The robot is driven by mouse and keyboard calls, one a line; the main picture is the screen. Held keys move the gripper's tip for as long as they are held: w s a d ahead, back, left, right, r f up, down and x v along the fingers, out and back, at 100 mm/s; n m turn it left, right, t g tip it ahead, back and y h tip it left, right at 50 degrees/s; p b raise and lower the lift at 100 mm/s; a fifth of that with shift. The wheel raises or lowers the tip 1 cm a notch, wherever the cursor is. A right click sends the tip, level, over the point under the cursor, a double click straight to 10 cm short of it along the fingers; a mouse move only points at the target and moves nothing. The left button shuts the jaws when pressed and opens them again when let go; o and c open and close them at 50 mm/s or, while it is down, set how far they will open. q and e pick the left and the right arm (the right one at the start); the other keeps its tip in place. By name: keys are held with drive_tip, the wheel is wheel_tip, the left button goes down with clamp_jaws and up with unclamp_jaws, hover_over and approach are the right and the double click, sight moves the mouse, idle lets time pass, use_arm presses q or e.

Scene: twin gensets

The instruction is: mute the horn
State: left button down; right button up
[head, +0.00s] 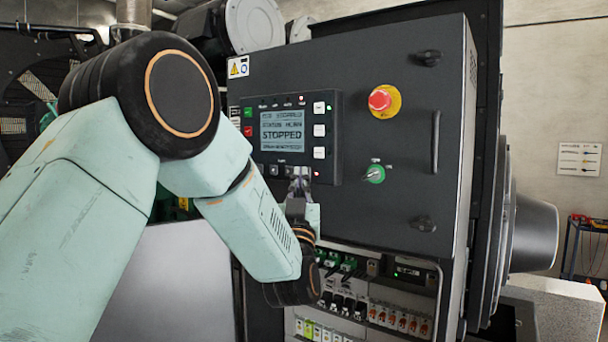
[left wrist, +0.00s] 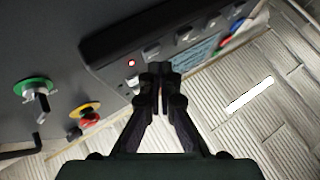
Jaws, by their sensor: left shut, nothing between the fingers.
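The control panel (head: 330,189) on the dark cabinet door has a lit display (head: 282,131) reading STOPPED. A column of pale buttons (head: 319,130) is right of the display, and a row of small dark buttons (head: 274,170) is below it. A small red lamp (head: 316,174) is lit at the panel's lower right; it also shows in the left wrist view (left wrist: 131,62). My left gripper (head: 300,182) is shut and empty, its tips at the panel's lower edge, covering part of the lower row. The left wrist view shows its closed fingertips (left wrist: 160,70); contact cannot be told. The horn button's label is unreadable.
A red emergency stop (head: 382,101) on a yellow ring and a green selector switch (head: 374,173) are right of the panel. A door handle (head: 435,141) stands out further right. Breakers (head: 343,305) and terminals fill an open bay below the door.

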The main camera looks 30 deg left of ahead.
use_arm(q)
drive_tip(key=shift+w, duration=0.2)
drive_tip(key=shift+w+d+b, duration=0.1)
drive_tip(key=shift+b, duration=0.2)
idle(0.7)
drive_tip(key=shift+w, duration=0.1)
drive_tip(key=shift+s+r, duration=0.1)
drive_tip(key=shift+s, duration=0.5)
